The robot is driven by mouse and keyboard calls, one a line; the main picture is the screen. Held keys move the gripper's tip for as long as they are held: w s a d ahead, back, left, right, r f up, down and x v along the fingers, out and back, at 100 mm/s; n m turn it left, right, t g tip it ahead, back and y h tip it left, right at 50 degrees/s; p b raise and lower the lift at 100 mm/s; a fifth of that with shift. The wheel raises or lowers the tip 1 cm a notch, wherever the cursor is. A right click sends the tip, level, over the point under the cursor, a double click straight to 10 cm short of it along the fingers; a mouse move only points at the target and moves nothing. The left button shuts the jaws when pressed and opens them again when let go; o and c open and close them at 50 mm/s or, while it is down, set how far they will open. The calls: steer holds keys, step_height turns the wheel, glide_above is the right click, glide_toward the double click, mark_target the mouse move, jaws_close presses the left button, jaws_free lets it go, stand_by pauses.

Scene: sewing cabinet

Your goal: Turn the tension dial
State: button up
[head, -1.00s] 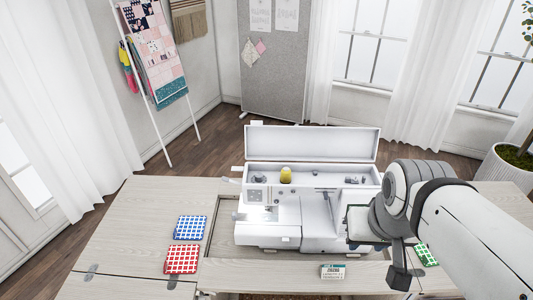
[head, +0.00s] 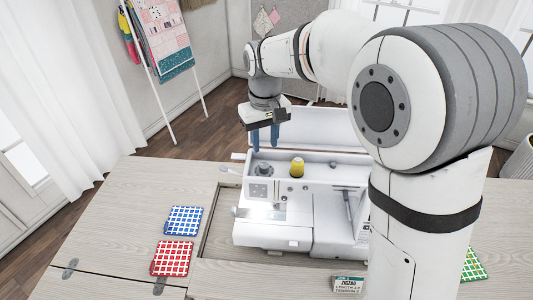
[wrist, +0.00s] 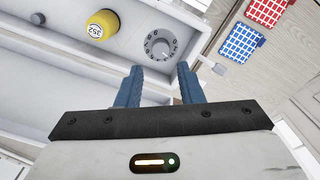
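The white sewing machine (head: 275,228) sits in the table's recess with its top lid open. The tension dial (wrist: 159,47), a grey round knob with numbers on its face, is in the open top tray, and shows in the head view (head: 263,169) at the tray's left end. My gripper (head: 264,148) hangs just above and behind the dial, fingers pointing down. In the wrist view its two blue fingers (wrist: 161,70) are apart with nothing between them, and the dial lies just beyond their tips. The fingers look clear of the dial.
A yellow thread spool (head: 297,167) stands right of the dial in the tray. Blue (head: 184,220) and red (head: 172,258) checked fabric squares lie left on the table. A small card (head: 348,284) marked zigzag lies in front. The raised lid (head: 320,128) stands behind the tray.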

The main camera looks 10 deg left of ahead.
mark_target(264, 165)
steer(key=shift+w+a+f, duration=0.2)
steer(key=shift+f, duration=0.2)
step_height(264, 165, down, 7)
steer(key=shift+f, duration=0.1)
steer(key=c, duration=0.6)
steer(key=shift+s+d, duration=0.1)
steer(key=shift+c, duration=0.5)
